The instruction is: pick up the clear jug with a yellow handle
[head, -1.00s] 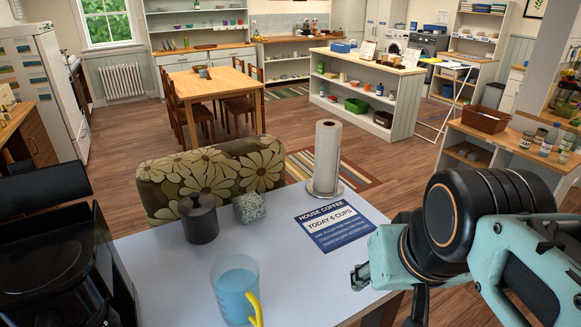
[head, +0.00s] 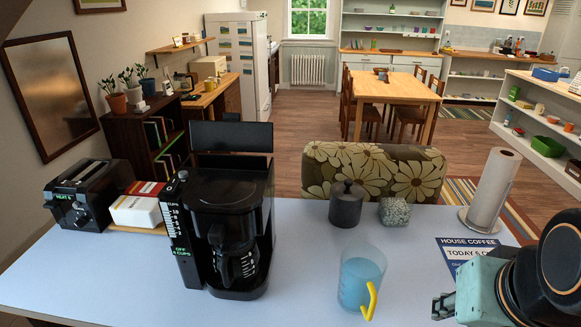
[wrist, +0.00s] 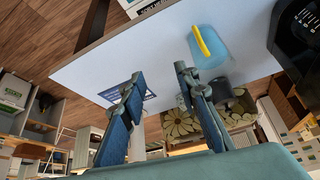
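The clear jug (head: 361,280) stands upright on the pale table, holds blue liquid, and has a yellow handle (head: 371,301) facing the front right. My gripper (head: 441,306) is to the right of the jug in the head view, apart from it. In the wrist view the jug (wrist: 211,47) shows beyond the fingertips, with its yellow handle toward the top. My gripper's two blue-grey fingers (wrist: 157,80) are spread apart with nothing between them.
A black coffee maker (head: 226,225) stands left of the jug. A dark lidded canister (head: 346,204) and a speckled block (head: 394,211) are behind it. A paper towel roll (head: 490,191) and a House Coffee sign (head: 470,250) are to the right. A toaster (head: 90,193) is far left.

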